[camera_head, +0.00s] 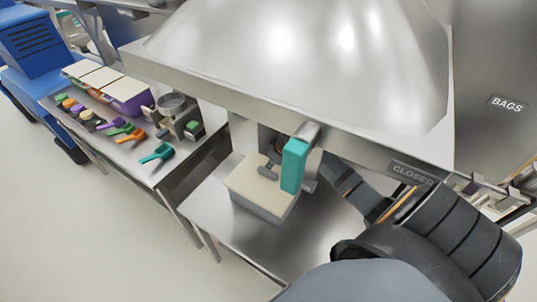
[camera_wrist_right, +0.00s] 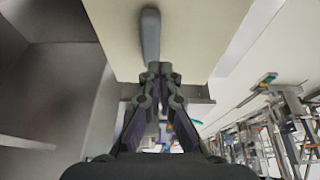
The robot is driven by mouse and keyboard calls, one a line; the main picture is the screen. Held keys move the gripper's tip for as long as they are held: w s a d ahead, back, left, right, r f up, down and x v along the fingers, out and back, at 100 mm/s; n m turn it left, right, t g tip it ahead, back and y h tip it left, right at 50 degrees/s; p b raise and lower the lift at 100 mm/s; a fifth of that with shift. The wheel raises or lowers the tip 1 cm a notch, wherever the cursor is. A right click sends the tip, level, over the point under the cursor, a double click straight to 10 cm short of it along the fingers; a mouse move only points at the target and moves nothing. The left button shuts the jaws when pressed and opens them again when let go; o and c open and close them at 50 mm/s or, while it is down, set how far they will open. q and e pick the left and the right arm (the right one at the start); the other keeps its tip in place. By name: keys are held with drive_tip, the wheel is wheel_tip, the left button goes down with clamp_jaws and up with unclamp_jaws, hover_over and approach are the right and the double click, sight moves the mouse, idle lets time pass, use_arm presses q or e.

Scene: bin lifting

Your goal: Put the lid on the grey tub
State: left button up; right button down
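The grey tub (camera_head: 264,209) stands on the steel shelf under the hopper. The cream lid (camera_head: 251,187) lies over its top, roughly lined up; I cannot tell whether it is fully seated. A dark grey handle (camera_head: 268,170) rises from the lid. In the right wrist view the lid (camera_wrist_right: 187,35) fills the top, with the handle (camera_wrist_right: 151,35) running to my fingertips. My right gripper (camera_wrist_right: 159,72) has its fingertips close together at the near end of the handle and appears shut on it. In the head view its fingers are mostly hidden behind the teal lever. My left gripper is not in view.
A steel hopper (camera_head: 290,40) hangs over the tub, its teal lever (camera_head: 294,166) close in front of the lid. A label reading CLOSED (camera_head: 411,173) is on its edge. At the left, a side table (camera_head: 125,150) holds coloured scoops and containers. The shelf front is clear.

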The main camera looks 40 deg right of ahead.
drive_tip(key=shift+w+d+f+b, duration=0.15)
drive_tip(key=shift+f+b, duration=0.25)
drive_tip(key=shift+f, duration=0.5)
drive_tip(key=shift+w+d+f+b, duration=0.15)
drive_tip(key=shift+f+b, duration=0.25)
drive_tip(key=shift+f, duration=0.45)
drive_tip(key=shift+r, duration=0.1)
drive_tip(key=shift+s+r+p, duration=0.1)
drive_tip(key=shift+r+p, duration=0.45)
drive_tip(key=shift+p, duration=0.1)
wheel_tip(320, 180, up, 3)
drive_tip(key=p, duration=0.3)
wheel_tip(320, 180, up, 4)
hover_over(270, 174)
drive_tip(key=s+a, duration=0.1)
drive_tip(key=shift+a+r+p, duration=0.1)
drive_tip(key=shift+r+p, duration=0.05)
drive_tip(key=shift+p, duration=0.2)
